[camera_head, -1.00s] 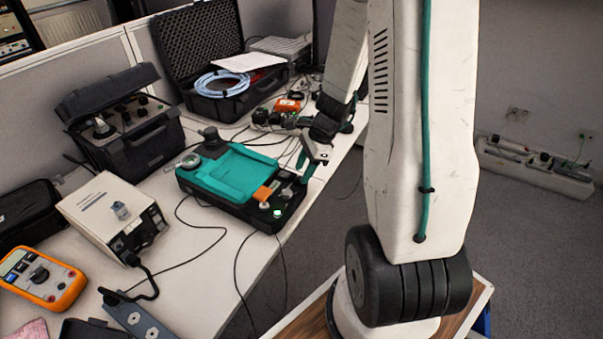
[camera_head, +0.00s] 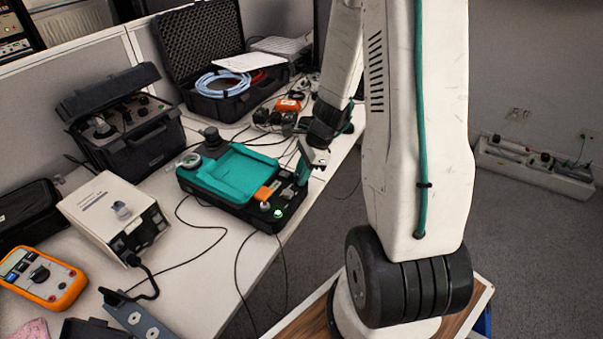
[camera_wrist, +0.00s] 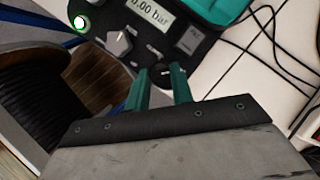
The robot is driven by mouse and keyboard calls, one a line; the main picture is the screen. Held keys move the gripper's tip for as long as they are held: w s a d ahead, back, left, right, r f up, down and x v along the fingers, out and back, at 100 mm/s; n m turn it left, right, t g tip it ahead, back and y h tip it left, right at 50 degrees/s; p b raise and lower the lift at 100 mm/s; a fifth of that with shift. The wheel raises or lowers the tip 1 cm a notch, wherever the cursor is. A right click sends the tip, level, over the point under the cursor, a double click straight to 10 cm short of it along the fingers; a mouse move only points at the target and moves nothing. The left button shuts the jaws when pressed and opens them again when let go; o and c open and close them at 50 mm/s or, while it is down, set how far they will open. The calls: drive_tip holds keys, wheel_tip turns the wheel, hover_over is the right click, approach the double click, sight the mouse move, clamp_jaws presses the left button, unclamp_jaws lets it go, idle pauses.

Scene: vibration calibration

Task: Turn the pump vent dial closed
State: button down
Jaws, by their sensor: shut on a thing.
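The pump (camera_head: 235,185) is a teal and black unit near the right edge of the table. My gripper (camera_head: 301,180) reaches down onto its front right corner. In the wrist view my gripper (camera_wrist: 161,78) has its two green fingers at the panel, shut on a small dark dial, the vent dial (camera_wrist: 160,71). The fingers hide most of it, so its pointer setting cannot be read. A separate grey knob (camera_wrist: 120,42) is left of the fingers. The display (camera_wrist: 152,10) reads 0.00 bar, and a green-lit button (camera_wrist: 80,21) glows at the panel's corner.
A white box (camera_head: 115,215) with a cable, an orange multimeter (camera_head: 40,278) and a black case (camera_head: 125,130) stand to the left. An open case (camera_head: 215,75) with blue hose is behind. Thin cables run around the pump. The table's right edge is close by.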

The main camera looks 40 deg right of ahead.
drive_tip(key=n, duration=0.1)
drive_tip(key=n+g, duration=0.1)
drive_tip(key=n, duration=0.2)
drive_tip(key=shift+w+g, duration=0.25)
drive_tip(key=shift+g, duration=0.15)
drive_tip(key=n, duration=0.2)
drive_tip(key=n+g, duration=0.1)
drive_tip(key=n, duration=0.2)
drive_tip(key=shift+w+g, duration=0.15)
drive_tip(key=shift+g, duration=0.15)
drive_tip(key=n+g, duration=0.1)
drive_tip(key=n, duration=0.3)
drive_tip(key=shift+w+a+h, duration=0.1)
drive_tip(key=shift+w+h, duration=0.05)
drive_tip(key=shift+h, duration=0.25)
drive_tip(key=shift+w+a+n+g+h, duration=0.1)
drive_tip(key=shift+n+g+h, duration=0.25)
drive_tip(key=shift+n, duration=0.75)
drive_tip(key=shift+n+g+h, duration=0.25)
drive_tip(key=shift+n+g, duration=0.1)
drive_tip(key=shift+n, duration=0.75)
drive_tip(key=c, duration=1.2)
unclamp_jaws()
drive_tip(key=shift+c, duration=0.2)
drive_tip(key=shift+r, duration=0.1)
drive_tip(key=v, duration=0.7)
drive_tip(key=shift+r, duration=0.25)
